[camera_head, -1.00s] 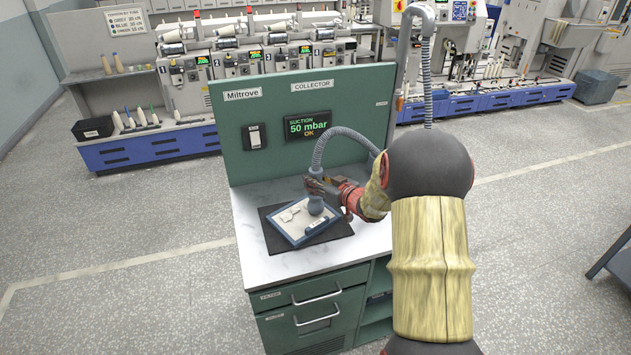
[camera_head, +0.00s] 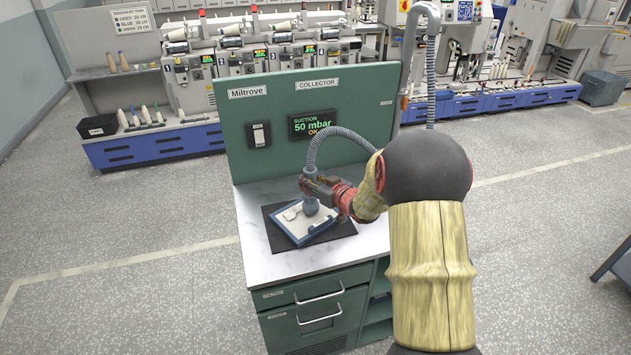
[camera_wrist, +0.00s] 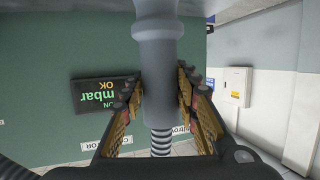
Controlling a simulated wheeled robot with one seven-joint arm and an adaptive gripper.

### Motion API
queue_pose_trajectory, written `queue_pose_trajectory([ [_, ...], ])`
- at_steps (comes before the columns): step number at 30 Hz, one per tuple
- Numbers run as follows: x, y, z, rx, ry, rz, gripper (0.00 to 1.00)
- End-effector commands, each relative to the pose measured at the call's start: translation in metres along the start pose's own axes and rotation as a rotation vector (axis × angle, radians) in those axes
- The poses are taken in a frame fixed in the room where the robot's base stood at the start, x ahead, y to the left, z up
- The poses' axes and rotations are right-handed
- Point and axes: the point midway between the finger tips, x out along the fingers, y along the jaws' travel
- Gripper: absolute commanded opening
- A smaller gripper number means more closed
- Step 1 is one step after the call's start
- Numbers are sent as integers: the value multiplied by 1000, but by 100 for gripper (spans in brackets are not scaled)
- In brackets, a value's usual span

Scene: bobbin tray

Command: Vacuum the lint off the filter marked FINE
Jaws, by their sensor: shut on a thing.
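My gripper (camera_head: 318,187) is shut on the grey-blue suction nozzle (camera_head: 311,205), which is held upright with its hose (camera_head: 335,134) curving up and back. In the wrist view the nozzle (camera_wrist: 158,70) runs between both fingers. The nozzle's wide mouth is over the filter (camera_head: 293,232), a pale panel with a blue-grey frame lying on a dark mat (camera_head: 340,229). Whether the mouth touches the filter I cannot tell. Pale lint (camera_head: 291,214) shows on the filter left of the nozzle. A label on its front right edge is too small to read.
The white worktop (camera_head: 255,262) is clear around the mat. A green back panel (camera_head: 265,95) stands behind it, with a switch (camera_head: 258,135) and a suction display (camera_head: 315,124) reading 50 mbar OK. Closed drawers (camera_head: 316,300) are below.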

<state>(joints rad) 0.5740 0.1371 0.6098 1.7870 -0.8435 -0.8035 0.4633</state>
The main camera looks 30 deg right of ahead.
Motion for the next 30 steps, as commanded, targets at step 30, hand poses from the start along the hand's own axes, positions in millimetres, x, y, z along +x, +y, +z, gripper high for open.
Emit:
queue_pose_trajectory([
  [30,22,-61,-7,0,2,-1,0],
])
